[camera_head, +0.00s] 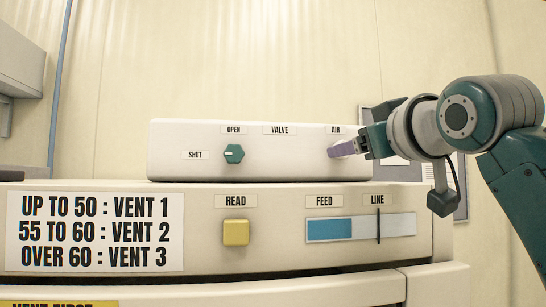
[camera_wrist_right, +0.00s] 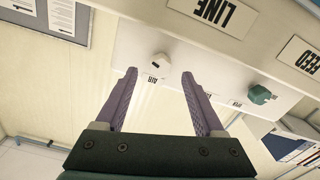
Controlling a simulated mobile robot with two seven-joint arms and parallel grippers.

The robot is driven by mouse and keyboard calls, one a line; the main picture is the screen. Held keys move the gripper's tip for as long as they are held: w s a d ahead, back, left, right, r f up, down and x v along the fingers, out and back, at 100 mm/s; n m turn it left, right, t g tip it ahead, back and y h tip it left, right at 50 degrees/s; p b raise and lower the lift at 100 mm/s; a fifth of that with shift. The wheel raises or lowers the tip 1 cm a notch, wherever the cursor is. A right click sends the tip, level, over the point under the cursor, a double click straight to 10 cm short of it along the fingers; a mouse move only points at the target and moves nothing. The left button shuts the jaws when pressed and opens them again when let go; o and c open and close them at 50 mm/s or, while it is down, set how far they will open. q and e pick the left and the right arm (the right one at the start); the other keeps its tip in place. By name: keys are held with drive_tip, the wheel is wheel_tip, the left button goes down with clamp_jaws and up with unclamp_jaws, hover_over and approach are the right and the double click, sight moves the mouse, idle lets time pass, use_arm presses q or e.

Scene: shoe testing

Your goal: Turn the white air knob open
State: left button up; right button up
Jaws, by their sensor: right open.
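The white air knob (camera_wrist_right: 155,66) sits on the white valve box (camera_head: 190,140), below the AIR label in the head view. In the right wrist view it is a small white knob with a short dark mark, just beyond and between my fingertips. My right gripper (camera_head: 333,149) is at the box's right side, its purple fingers pointing at the knob and mostly covering it in the head view. In the right wrist view the right gripper (camera_wrist_right: 159,74) is open, with nothing held. My left gripper is not in view.
A green knob (camera_head: 234,154) sits left on the same box, near OPEN and SHUT labels; it also shows in the wrist view (camera_wrist_right: 260,95). Below are a yellow READ button (camera_head: 236,233), a blue-and-white gauge (camera_head: 340,229) and a vent notice (camera_head: 95,232).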

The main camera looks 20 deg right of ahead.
drive_tip(key=b+v, duration=0.2)
drive_tip(key=v, duration=0.4)
drive_tip(key=shift+s+b, duration=0.25)
drive_tip(key=shift+b, duration=0.1)
